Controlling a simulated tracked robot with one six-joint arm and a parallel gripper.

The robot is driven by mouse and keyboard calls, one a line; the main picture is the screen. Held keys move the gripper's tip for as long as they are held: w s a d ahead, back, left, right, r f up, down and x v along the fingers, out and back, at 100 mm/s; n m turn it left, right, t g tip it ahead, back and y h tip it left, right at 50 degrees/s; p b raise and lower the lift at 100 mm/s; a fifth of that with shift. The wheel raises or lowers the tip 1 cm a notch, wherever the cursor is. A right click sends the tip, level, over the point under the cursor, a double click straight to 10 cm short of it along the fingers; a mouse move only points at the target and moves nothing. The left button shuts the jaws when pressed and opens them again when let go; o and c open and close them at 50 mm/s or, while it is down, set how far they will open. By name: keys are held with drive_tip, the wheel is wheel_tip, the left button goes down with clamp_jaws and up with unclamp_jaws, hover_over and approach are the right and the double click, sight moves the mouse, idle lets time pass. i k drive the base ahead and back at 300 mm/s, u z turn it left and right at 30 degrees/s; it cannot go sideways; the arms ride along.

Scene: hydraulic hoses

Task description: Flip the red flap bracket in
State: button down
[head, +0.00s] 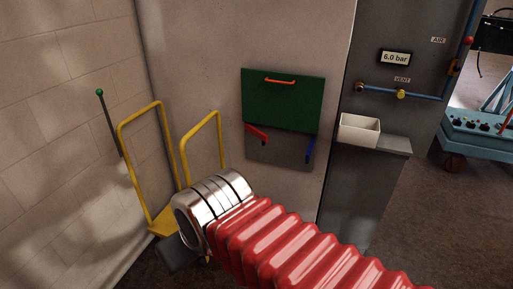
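The red flap bracket (257,134) is on the wall unit, at the left below the green flap (281,104). It slants down to the right across the upper left of a grey panel (279,152). A blue bracket (310,148) is at the right side of the same panel, pointing down. The green flap has an orange handle (280,81) near its top edge. Whether either bracket touches the flap is too small to tell. My gripper is not in view. A red ribbed sleeve with a metal collar, apparently my arm, fills the lower middle and stops short of the brackets in the picture.
A yellow-framed cart (161,222) stands at the left by the block wall, near a green-knobbed lever (100,93). A white bin (358,130) sits on a grey ledge (390,144) at the right. Blue piping with a yellow vent valve (401,94) runs above it.

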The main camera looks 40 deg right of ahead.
sight(263, 137)
drive_tip(key=u, duration=0.05)
drive_tip(key=i, duration=1)
drive_tip(key=z, duration=0.05)
